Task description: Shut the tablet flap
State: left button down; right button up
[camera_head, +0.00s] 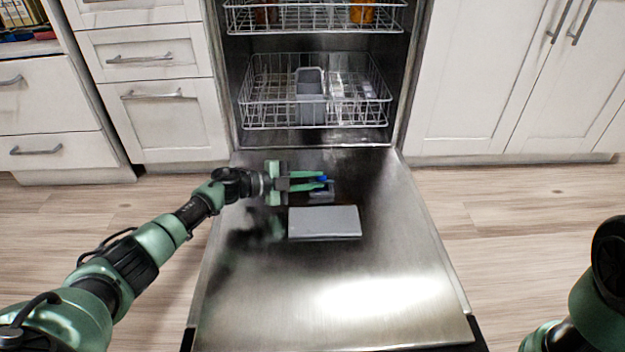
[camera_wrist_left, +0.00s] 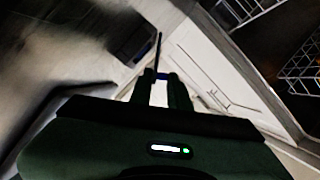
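The dishwasher door (camera_head: 390,260) lies open and flat. A small grey detergent dispenser (camera_head: 321,195) is set in its inner face, partly covered by my left gripper. A wide light grey plate (camera_head: 324,222) lies just nearer to me; I cannot tell whether it belongs to the flap. My left gripper (camera_head: 324,180) is over the dispenser, its two green fingers pointing right with a gap between them. A small blue piece shows at the fingertips. In the left wrist view a thin dark edge rises beyond the fingers (camera_wrist_left: 163,77); it may be the flap. My right gripper is out of view.
The lower rack (camera_head: 262,105) with a grey cutlery basket (camera_head: 310,95) and the upper rack (camera_head: 300,18) stand inside the dishwasher. White drawers (camera_head: 165,110) are at left and cabinet doors (camera_head: 480,80) at right. The near half of the door is clear.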

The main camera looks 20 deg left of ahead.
pick_arm(q)
jog(key=shift+s+f, duration=0.1)
jog(key=shift+f, duration=0.1)
jog(key=shift+s+m+t, duration=0.1)
jog(key=shift+m+t, duration=0.2)
jog(key=shift+m, duration=0.2)
jog(key=c, duration=1.4)
grip_release()
jog(key=shift+s+a+r, duration=0.1)
jog(key=shift+s+a, duration=0.1)
jog(key=p+v, duration=0.4)
jog(key=v, duration=0.2)
jog(key=shift+s+a, duration=0.45)
